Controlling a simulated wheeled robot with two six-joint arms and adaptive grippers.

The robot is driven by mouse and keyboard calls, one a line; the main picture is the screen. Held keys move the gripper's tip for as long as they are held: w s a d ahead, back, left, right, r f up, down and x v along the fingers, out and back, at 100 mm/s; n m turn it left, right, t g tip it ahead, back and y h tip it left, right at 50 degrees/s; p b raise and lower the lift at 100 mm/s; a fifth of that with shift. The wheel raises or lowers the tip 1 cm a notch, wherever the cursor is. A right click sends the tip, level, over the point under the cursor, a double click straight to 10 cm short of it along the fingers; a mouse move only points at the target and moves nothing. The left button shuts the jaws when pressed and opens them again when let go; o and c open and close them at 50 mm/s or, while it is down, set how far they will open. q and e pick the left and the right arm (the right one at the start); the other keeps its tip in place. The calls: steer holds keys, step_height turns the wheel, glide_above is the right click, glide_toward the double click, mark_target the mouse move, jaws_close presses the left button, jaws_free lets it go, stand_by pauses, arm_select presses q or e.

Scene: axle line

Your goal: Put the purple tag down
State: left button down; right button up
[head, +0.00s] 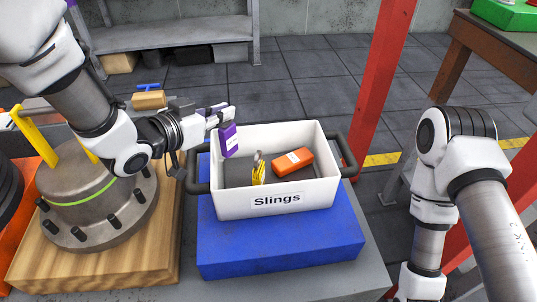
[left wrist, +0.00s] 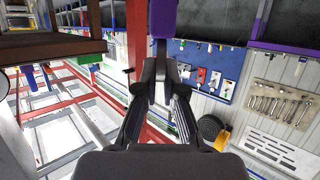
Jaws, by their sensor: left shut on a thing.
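The purple tag (head: 229,139) hangs from my left gripper (head: 222,115), which is shut on it. It shows at the left end of the white bin marked "Slings" (head: 277,206), overlapping the back left part of its rim. I cannot tell how far it is above the bin or inside it. In the left wrist view the purple tag (left wrist: 163,18) shows at the top, beyond the fingers of the left gripper (left wrist: 160,72). My right arm shows at the right, but its gripper is out of the picture.
The bin holds an orange block (head: 293,161) and a small yellow item (head: 259,174), and stands on a blue block (head: 280,246). A grey flanged part (head: 95,200) on a wooden board is at the left. A red post (head: 378,75) rises behind the bin's right side.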

mark_target(224, 151)
arm_select(q)
step_height(224, 151, down, 10)
steer(key=b, duration=0.4)
steer(key=shift+s+r, duration=0.15)
steer(key=shift+r, duration=0.1)
steer(key=shift+f, duration=0.2)
steer(key=c, duration=1.3)
jaws_free()
steer(key=shift+r, duration=0.1)
